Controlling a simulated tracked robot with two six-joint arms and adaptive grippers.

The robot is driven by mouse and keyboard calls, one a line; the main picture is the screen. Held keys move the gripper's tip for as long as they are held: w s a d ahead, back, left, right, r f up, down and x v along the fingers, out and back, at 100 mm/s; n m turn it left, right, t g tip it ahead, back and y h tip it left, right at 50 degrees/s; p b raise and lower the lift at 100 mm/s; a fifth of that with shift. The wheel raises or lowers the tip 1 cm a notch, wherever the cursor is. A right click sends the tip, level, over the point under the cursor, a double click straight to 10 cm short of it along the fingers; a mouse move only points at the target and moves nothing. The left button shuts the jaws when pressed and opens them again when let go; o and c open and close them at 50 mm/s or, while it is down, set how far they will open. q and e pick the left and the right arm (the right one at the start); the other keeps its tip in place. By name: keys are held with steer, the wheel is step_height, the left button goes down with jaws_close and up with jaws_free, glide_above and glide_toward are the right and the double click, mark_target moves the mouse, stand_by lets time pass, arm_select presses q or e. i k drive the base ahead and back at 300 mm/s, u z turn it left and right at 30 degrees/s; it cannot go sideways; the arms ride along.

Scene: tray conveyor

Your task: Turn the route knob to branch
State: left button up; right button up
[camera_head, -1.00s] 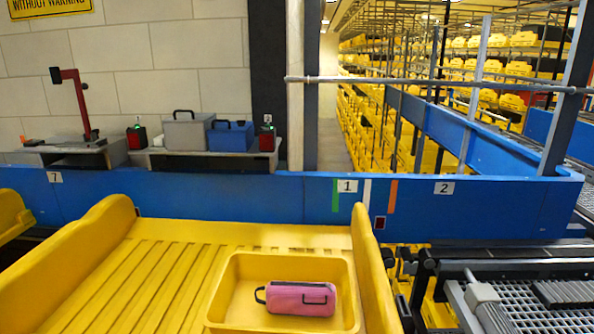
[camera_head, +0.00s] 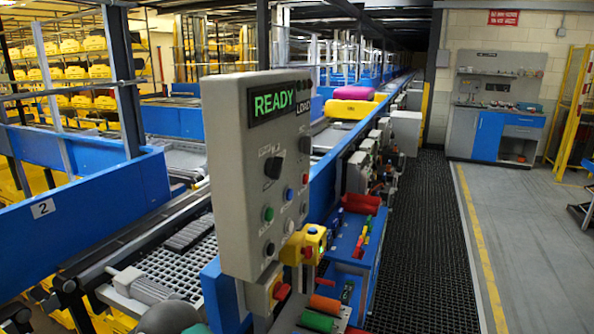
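A grey upright control panel (camera_head: 240,190) stands near the middle, with a lit green "READY" display (camera_head: 278,101) and a "LOAD" label beside it. A large black knob (camera_head: 273,167) is on its face, with small markings above it that I cannot read. A second dark knob (camera_head: 305,145) sits further right near the panel's edge. I cannot tell from the labels which one is the route knob or where it points. Small green, blue, red and black buttons lie below. Neither of my grippers shows.
A yellow box with a red button (camera_head: 303,245) sticks out at the panel's lower right. Blue conveyor walls (camera_head: 80,185) run at left. A black grated walkway (camera_head: 425,240) lies clear at right.

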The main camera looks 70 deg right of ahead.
mark_target(273, 168)
steer(key=z, duration=0.55)
steer(key=k, duration=0.15)
steer(key=z, duration=0.7)
steer(key=i, duration=0.75)
steer(key=z, duration=0.9)
